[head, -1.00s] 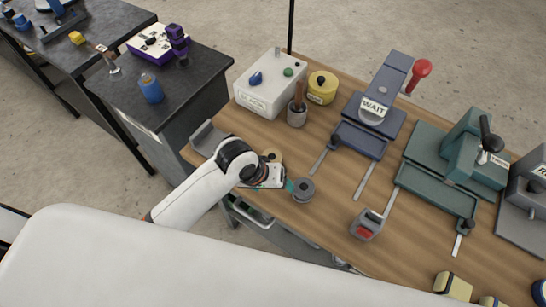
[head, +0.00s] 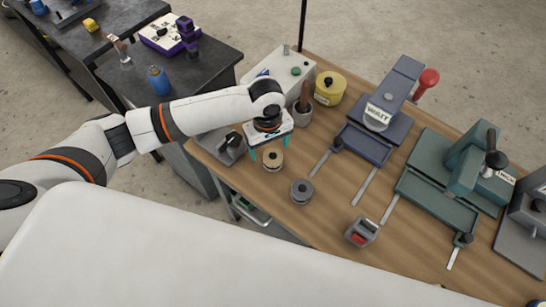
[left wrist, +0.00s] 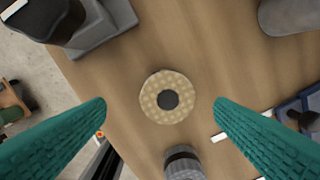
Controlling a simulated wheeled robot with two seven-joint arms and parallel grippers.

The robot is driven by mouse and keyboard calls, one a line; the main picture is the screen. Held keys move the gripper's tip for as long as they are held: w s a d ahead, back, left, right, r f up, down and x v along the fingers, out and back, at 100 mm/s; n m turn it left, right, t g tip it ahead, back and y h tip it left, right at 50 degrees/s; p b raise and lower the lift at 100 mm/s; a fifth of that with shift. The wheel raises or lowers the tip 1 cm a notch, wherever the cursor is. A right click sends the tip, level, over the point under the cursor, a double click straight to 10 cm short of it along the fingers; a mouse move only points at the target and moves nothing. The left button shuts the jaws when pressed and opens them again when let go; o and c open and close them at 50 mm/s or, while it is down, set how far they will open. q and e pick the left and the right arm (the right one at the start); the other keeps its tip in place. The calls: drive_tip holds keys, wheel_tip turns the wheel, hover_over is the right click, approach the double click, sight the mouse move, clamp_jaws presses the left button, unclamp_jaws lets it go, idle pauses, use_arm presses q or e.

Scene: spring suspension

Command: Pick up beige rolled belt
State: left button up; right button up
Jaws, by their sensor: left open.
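The beige rolled belt (head: 273,159) is a round roll with a dark centre, lying flat on the wooden table near its front left edge. In the left wrist view the belt (left wrist: 168,97) shows its woven pattern and lies between the two teal fingers, nearer the picture's middle. My left gripper (head: 270,156) is open and empty above the belt, its teal fingers pointing down. The left gripper's fingers (left wrist: 160,103) also show spread wide in the wrist view, apart from the belt. My right gripper is not in view.
A grey roll (head: 302,191) stands close to the belt, at its lower right. A grey metal piece (head: 228,148) is at its left. A cup with a wooden handle (head: 303,112) and a yellow tin (head: 328,89) stand behind. Blue (head: 378,113) and green (head: 455,180) machines are at right.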

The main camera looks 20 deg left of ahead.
sight(273, 156)
use_arm(q)
drive_tip(key=f, duration=0.4)
drive_tip(key=f+p, duration=0.1)
drive_tip(key=f, duration=0.1)
drive_tip(key=shift+w+d+f, duration=0.2)
drive_tip(key=shift+d+f, duration=0.05)
drive_tip(key=shift+d, duration=0.15)
drive_tip(key=c, duration=1.1)
